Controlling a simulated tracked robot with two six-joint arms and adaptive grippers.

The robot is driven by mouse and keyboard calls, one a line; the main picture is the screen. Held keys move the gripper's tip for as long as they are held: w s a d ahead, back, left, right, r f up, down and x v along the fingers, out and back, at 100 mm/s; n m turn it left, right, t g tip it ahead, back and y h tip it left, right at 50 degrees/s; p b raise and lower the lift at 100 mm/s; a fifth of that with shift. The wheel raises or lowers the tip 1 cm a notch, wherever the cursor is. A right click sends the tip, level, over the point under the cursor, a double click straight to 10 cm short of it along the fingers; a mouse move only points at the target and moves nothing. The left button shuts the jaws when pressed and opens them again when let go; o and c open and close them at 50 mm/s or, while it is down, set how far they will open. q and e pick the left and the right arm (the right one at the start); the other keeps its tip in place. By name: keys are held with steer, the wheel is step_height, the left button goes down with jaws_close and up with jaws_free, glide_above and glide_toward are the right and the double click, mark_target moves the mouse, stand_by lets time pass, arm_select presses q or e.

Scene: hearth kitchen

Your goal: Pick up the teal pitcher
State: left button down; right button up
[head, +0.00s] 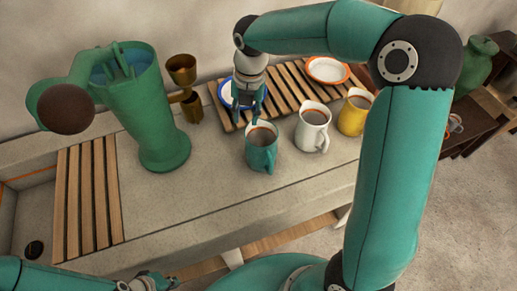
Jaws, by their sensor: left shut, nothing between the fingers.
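Whether a fingertip touches the rim, I cannot tell. My left gripper (148,282) is low at the bottom edge, in front of the counter, far from the pitcher. It is shut and empty, and partly cut off by the frame.
A white pitcher (311,133) and a yellow pitcher (351,119) stand right of the teal one. Behind is a slatted rack (285,92) with a blue-rimmed plate (226,98) and an orange-rimmed plate (327,70). A tall green machine (150,115) stands left. The counter's front is clear.

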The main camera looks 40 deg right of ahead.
mark_target(247, 129)
step_height(247, 129, down, 7)
steer(key=shift+r, duration=0.1)
steer(key=f, duration=0.1)
steer(key=f+p, duration=0.1)
steer(key=f, duration=0.1)
steer(key=s+a+f, duration=0.1)
steer(key=shift+f, duration=0.15)
steer(key=shift+w+f, duration=0.15)
steer(key=shift+f, duration=0.45)
jaws_close()
